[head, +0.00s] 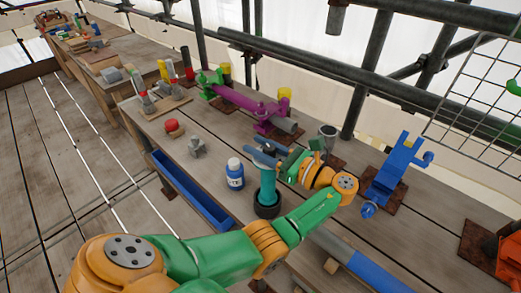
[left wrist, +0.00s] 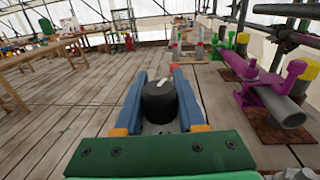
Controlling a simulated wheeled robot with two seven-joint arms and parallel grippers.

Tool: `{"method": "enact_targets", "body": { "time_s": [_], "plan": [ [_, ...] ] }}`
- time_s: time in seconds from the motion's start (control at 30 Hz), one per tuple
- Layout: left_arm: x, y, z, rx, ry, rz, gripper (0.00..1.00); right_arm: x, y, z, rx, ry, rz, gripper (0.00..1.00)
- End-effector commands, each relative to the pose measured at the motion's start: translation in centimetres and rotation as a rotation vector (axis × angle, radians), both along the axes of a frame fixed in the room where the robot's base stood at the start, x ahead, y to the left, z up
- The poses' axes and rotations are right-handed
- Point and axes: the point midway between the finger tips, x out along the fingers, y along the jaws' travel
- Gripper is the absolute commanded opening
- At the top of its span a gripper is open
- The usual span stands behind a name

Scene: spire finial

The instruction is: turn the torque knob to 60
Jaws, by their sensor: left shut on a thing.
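My left gripper (head: 264,152) reaches in over the workbench, its blue fingers pointing away from the wrist. In the left wrist view a black round knob (left wrist: 160,101) with a white mark on its top sits between the two blue fingers, which are shut on it. The knob is mostly hidden there by the gripper. Any scale numbers are too small to read. My right gripper is not in view.
A blue-labelled bottle (head: 235,174) stands just left of the post. A grey fitting (head: 197,147) and a red-topped button (head: 172,128) lie further left. A magenta clamp (head: 245,102) is behind, and a blue clamp (head: 398,172) is at right. A blue trough (head: 192,190) runs along the bench's front edge.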

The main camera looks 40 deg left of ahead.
Motion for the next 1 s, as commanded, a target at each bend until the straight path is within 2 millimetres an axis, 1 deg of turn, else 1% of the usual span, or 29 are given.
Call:
{"method": "enact_targets", "body": {
  "time_s": [0.13, 0.57, 0.6, 0.67, 0.7, 0.93, 1.0],
  "plan": [
    [-0.03, 0.01, 0.00, 0.001, -0.001, 0.019, 0.00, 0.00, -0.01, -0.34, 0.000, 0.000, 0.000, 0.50],
    [-0.07, 0.02, 0.05, 0.001, -0.001, 0.026, 0.00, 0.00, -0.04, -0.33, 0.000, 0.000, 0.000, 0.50],
    [-0.08, 0.02, 0.05, 0.001, -0.001, 0.026, 0.50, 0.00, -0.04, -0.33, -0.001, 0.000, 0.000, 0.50],
    [-0.07, 0.02, 0.04, 0.001, 0.000, 0.025, 0.66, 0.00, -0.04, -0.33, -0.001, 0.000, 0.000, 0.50],
    [-0.07, 0.02, 0.04, 0.001, 0.000, 0.025, 0.69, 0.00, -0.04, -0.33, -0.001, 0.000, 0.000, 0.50],
    [-0.07, 0.01, 0.01, 0.001, 0.000, 0.025, 0.69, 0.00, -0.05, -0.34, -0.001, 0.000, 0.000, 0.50],
    [-0.04, -0.25, -0.13, 0.000, 0.000, 0.024, 0.69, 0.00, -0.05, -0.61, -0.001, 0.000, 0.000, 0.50]
  ]
}}
